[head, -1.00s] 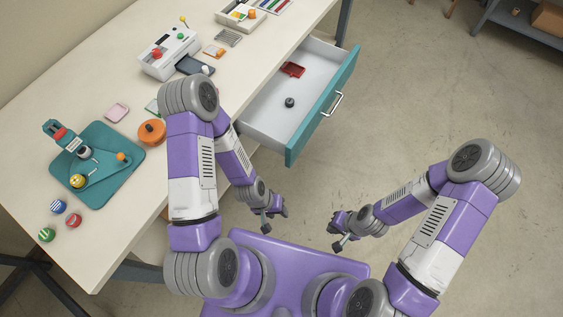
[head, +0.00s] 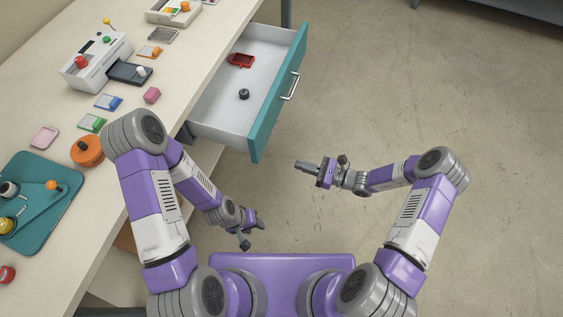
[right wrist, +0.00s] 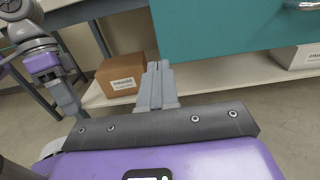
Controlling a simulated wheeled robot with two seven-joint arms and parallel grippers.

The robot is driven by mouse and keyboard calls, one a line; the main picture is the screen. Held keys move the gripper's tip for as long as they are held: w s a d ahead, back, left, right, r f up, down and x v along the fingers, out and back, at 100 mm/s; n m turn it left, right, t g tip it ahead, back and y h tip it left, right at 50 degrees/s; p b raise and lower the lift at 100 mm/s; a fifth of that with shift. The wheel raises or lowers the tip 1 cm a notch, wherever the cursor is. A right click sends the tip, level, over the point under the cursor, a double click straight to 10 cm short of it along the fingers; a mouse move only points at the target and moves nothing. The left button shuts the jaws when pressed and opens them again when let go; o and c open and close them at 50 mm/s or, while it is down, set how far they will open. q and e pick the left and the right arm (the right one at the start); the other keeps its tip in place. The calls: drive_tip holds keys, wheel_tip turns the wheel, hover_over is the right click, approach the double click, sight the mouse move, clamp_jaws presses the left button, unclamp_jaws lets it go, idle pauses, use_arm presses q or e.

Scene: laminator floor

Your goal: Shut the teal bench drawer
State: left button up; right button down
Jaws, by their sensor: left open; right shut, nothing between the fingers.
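The teal bench drawer (head: 278,98) stands open, pulled out from the bench. Its teal front carries a silver handle (head: 290,86). My left gripper (head: 253,236) is open and empty, low beside the bench, away from the drawer.
The bench top (head: 118,150) holds a white laminator (head: 98,62), an orange round pot (head: 86,150), a teal board (head: 40,215) and several small cards. A cardboard box (right wrist: 120,76) sits on the shelf below. The floor (head: 430,90) right of the drawer is clear.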

sight(257, 153)
drive_tip(key=b+x, duration=0.2)
drive_tip(key=x, duration=1.1)
drive_tip(key=shift+s+f+b, duration=0.1)
drive_tip(key=shift+b, duration=0.3)
drive_tip(key=shift+a, duration=0.2)
drive_tip(key=shift+a, duration=0.1)
